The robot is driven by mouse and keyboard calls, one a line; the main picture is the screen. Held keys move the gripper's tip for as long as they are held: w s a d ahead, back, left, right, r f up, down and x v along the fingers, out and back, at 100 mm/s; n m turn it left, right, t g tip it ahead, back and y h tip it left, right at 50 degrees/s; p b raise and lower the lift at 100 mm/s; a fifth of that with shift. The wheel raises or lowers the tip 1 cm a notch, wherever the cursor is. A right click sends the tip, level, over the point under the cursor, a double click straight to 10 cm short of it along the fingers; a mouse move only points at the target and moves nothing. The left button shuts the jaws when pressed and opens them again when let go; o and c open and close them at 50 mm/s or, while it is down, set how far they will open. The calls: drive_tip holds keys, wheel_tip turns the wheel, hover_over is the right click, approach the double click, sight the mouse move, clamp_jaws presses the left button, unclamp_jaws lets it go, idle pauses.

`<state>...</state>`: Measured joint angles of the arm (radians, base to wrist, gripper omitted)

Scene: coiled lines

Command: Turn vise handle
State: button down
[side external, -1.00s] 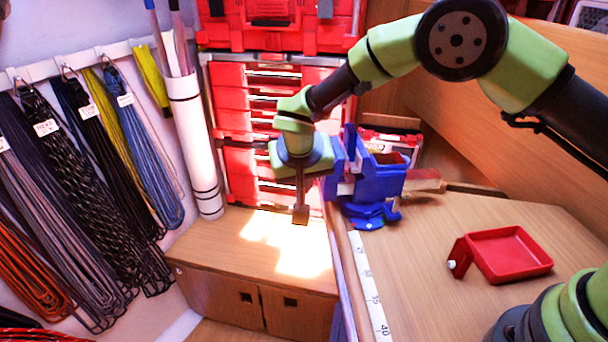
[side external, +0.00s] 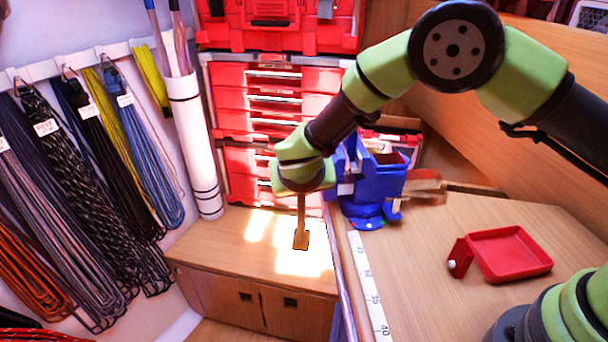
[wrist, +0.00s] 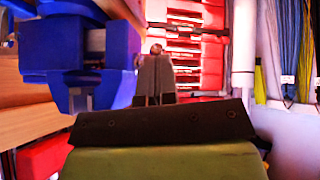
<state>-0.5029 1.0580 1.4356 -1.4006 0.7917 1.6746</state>
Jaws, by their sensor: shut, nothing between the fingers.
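The blue vise (side external: 377,180) stands at the left edge of the wooden bench. In the wrist view the vise (wrist: 62,45) fills the upper left, close beside my fingers. My gripper (wrist: 154,62) is shut and empty, just right of the vise. A small brown knob (wrist: 156,48) shows right at my fingertips; contact cannot be told. In the side view a thin brown bar (side external: 301,212) with a wider end hangs below my green wrist, left of the vise.
A red tray (side external: 512,254) lies on the bench, right of the vise. Red drawers (side external: 235,125) stand behind. A white tube (side external: 195,150) and several hanging coiled lines (side external: 90,170) are at left. A low wooden cabinet (side external: 215,240) has a clear top.

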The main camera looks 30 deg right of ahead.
drive_tip(key=shift+f+t+h, duration=1.1)
drive_tip(key=shift+f+t, duration=0.9)
drive_tip(key=shift+f, duration=0.25)
